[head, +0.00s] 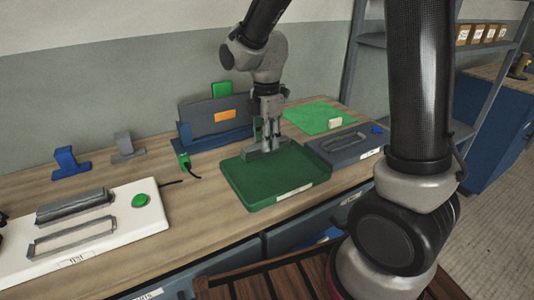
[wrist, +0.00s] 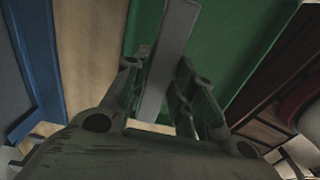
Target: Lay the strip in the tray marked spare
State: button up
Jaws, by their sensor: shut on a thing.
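My gripper (head: 268,138) is above the back part of a green tray (head: 264,197) on the workbench. It is shut on a grey strip (head: 262,154), which lies across the jaws at or just above the tray floor; I cannot tell whether it touches. In the wrist view the strip (wrist: 168,60) runs between the two fingers (wrist: 160,85), with the green tray (wrist: 225,40) behind it. The tray has a white label (head: 294,192) on its front edge, too small to read.
A white fixture (head: 140,222) with a green button stands at left. A grey block with a slot (head: 325,151) is right of the tray. A blue stand (head: 222,134) holding dark panels is behind. A green mat (head: 318,120) lies at back right. Blue and grey clamps stand at back left.

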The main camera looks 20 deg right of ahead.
jog(key=shift+f, duration=2.05)
jog(key=shift+f, duration=0.1)
jog(key=o, duration=1.1)
jog(key=shift+c, duration=0.2)
notch_tip(320, 180, up, 12)
jog(key=shift+r, duration=0.15)
jog(key=s+d+r+m+t, duration=0.2)
jog(key=s+d+r+m, duration=0.1)
jog(key=s+d+m, duration=0.4)
jog(key=s+d+r+m+t, duration=0.2)
jog(key=s+d+m, duration=0.6)
jog(key=s+m, duration=0.4)
jog(key=shift+s+r+m, duration=0.25)
jog(key=shift+r+m, duration=0.35)
jog(key=shift+r, duration=0.2)
